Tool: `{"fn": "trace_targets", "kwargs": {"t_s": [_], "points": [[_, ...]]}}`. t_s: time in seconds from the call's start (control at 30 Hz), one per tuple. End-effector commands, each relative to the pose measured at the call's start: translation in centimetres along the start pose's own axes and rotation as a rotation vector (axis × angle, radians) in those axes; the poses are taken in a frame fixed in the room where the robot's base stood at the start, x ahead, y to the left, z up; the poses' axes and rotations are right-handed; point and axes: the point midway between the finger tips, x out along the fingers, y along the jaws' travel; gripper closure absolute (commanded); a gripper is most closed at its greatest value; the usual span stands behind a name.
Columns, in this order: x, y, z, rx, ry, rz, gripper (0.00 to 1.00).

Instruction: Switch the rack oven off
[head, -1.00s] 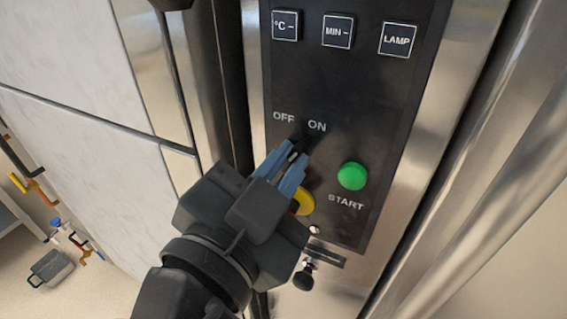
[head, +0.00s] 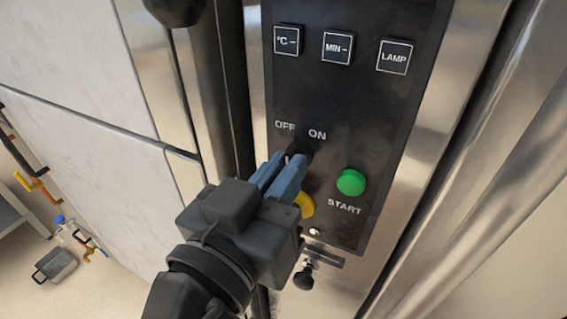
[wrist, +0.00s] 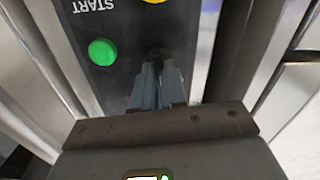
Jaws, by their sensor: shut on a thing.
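The black control panel (head: 345,105) of the rack oven carries a dark rotary switch (head: 299,147) below the labels OFF and ON. My gripper (head: 287,166) has its blue fingers at this switch, shut on it. Most of the switch is hidden by the fingers in the head view, and I cannot tell which label it points to. In the wrist view the fingers (wrist: 159,82) reach the dark switch (wrist: 157,54) on the panel.
A green START button (head: 351,182) sits right of the switch. A yellow button (head: 306,205), partly hidden, is just below my fingers. Buttons °C−, MIN− and LAMP (head: 394,57) are above. A small black knob (head: 304,279) sticks out below the panel.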

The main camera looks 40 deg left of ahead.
Motion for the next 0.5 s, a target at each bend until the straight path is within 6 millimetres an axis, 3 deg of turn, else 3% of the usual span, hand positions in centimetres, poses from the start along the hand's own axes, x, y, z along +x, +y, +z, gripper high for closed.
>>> {"fn": "trace_targets", "kwargs": {"t_s": [0.5], "points": [[0.02, -0.12, -0.10, -0.340, 0.000, 0.000, 1.00]]}}
